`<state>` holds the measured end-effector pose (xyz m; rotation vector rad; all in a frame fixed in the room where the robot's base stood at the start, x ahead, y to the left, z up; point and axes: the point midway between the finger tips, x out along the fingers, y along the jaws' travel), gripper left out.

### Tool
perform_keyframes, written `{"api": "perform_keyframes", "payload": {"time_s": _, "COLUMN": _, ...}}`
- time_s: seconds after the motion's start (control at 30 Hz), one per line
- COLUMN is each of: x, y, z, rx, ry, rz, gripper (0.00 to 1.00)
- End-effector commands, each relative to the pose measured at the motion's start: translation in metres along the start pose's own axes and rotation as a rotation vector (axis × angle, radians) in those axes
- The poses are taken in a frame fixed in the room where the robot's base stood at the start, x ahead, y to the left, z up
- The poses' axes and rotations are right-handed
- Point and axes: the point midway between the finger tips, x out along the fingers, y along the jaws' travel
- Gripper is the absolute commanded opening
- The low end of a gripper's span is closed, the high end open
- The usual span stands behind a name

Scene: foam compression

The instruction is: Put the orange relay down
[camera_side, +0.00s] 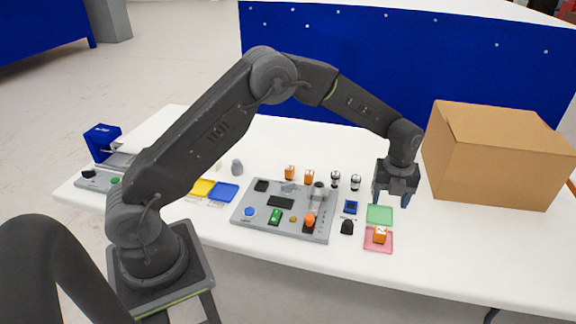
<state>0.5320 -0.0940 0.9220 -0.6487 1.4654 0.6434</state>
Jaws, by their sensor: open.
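An orange relay (380,235) sits on the red square tray (371,247) near the front right of the table. My gripper (393,203) is open and empty, pointing down above and slightly to the right of the green tray (379,209), behind the orange relay. The gripper and the orange relay are apart. Two more orange relays, one at the left (290,172) and one at the right (309,176), stand behind the grey panel.
The grey panel (247,215) with buttons and parts lies mid-table. A blue part (351,206) and a black part (347,227) are left of the trays. A large cardboard box (495,165) stands at the right. Yellow (202,187) and blue (224,192) trays are further left.

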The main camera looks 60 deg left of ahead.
Motion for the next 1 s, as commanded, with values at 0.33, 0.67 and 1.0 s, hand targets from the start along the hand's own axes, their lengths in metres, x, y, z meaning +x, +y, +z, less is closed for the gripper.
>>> {"api": "perform_keyframes", "payload": {"time_s": 0.33, "x": -0.135, "y": 0.067, "z": -0.036, "rx": -0.672, "ry": -0.052, "rz": -0.145, "gripper": 0.61}}
{"api": "perform_keyframes", "payload": {"time_s": 0.67, "x": -0.212, "y": 0.169, "z": -0.107, "rx": -1.439, "ry": 0.004, "rz": -0.344, "gripper": 0.61}}
{"api": "perform_keyframes", "payload": {"time_s": 1.0, "x": -0.211, "y": 0.255, "z": -0.174, "rx": -2.102, "ry": 0.182, "rz": -0.523, "gripper": 0.61}}
